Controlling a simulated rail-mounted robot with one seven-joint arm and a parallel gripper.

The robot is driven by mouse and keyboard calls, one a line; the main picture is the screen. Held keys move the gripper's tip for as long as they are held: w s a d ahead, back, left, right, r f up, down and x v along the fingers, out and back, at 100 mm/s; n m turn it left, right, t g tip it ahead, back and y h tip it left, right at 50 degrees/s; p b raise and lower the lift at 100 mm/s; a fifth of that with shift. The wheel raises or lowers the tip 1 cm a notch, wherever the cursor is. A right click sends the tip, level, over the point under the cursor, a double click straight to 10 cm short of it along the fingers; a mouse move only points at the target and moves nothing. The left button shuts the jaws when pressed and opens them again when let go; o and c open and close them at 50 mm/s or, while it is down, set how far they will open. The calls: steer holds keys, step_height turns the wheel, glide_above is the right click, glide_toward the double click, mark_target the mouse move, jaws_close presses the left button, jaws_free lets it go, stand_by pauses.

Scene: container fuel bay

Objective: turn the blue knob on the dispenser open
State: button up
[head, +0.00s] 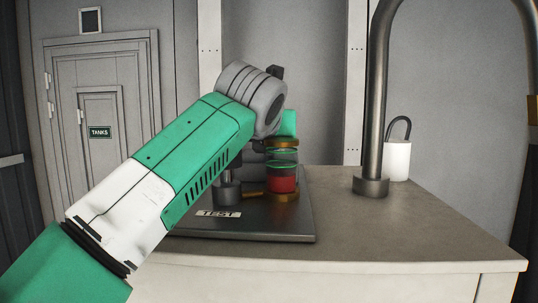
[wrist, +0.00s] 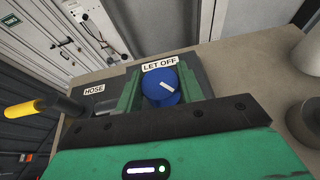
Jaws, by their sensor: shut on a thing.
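The blue knob (wrist: 158,96) shows in the wrist view, just below a "LET OFF" label (wrist: 159,66). A short white mark on its face runs diagonally. My gripper (wrist: 160,84) has its green fingers on both sides of the knob and is shut on it. In the head view my arm hides the knob and most of the gripper. The dispenser there shows a glass cylinder with red liquid (head: 283,179) between brass-coloured rings, on a dark base plate marked "TEST" (head: 290,222).
A thick grey pipe (head: 377,110) rises from the worktop (head: 430,220) right of the dispenser. A white canister (head: 397,160) with a dark handle stands behind it. A "HOSE" label (wrist: 94,91) and a yellow-and-black handle (wrist: 45,106) are left of the knob.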

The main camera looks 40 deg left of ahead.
steer(key=shift+n+g+y+b, duration=0.45)
steer(key=shift+n+g+y, duration=0.15)
steer(key=shift+n+y, duration=0.25)
steer(key=shift+n, duration=0.25)
steer(key=o, duration=1)
